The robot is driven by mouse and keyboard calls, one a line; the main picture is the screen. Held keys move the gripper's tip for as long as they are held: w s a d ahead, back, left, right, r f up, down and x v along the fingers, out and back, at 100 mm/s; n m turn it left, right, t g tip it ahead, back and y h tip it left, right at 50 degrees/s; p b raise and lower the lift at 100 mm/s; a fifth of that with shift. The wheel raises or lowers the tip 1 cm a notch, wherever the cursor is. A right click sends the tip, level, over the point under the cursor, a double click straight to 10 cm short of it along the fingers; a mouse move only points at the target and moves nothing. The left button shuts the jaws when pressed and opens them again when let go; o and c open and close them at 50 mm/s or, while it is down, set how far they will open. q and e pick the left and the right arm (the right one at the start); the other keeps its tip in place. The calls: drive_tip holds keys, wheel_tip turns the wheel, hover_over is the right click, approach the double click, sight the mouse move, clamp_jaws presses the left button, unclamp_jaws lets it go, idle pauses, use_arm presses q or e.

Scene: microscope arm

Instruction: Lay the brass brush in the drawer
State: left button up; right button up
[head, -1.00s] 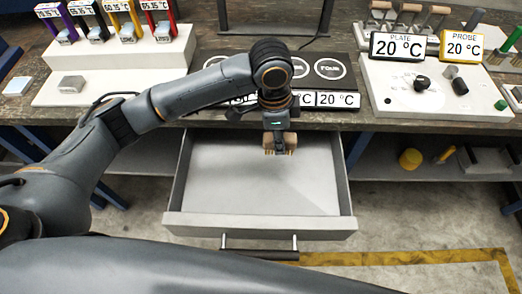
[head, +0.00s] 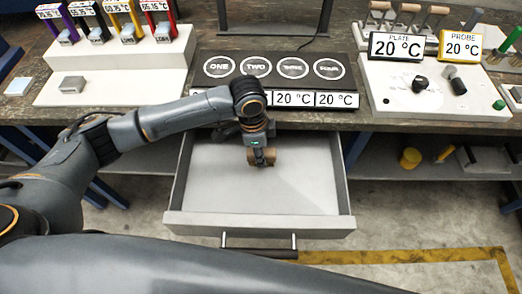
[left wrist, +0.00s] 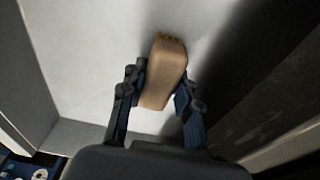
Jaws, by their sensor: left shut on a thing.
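The drawer (head: 215,195) is pulled out from under the workbench, with a light grey floor and a handle at its front. My left gripper (head: 262,158) is over the rear middle of the drawer, inside its outline. It is shut on the brass brush (head: 264,163), whose tan wooden block shows between the fingers. In the left wrist view the brush (left wrist: 165,70) sits between the two fingers of my left gripper (left wrist: 160,92), with a few bristles at its far end. Whether the brush touches the drawer floor (left wrist: 95,45) I cannot tell. My right gripper is not in view.
The bench edge (head: 400,124) lies behind the drawer. A black plate with round marked spots (head: 256,66) and temperature displays stands above it. A white panel (head: 385,92) with knobs is at right, a white stand (head: 150,60) at left. The drawer's front half is clear.

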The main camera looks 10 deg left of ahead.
use_arm(q)
drive_tip(key=shift+f, duration=0.1)
drive_tip(key=o, duration=0.7)
drive_tip(key=shift+o, duration=0.2)
wheel_tip(320, 180, up, 12)
drive_tip(key=a, duration=0.1)
drive_tip(key=shift+s+a, duration=0.15)
drive_tip(key=shift+a, duration=0.05)
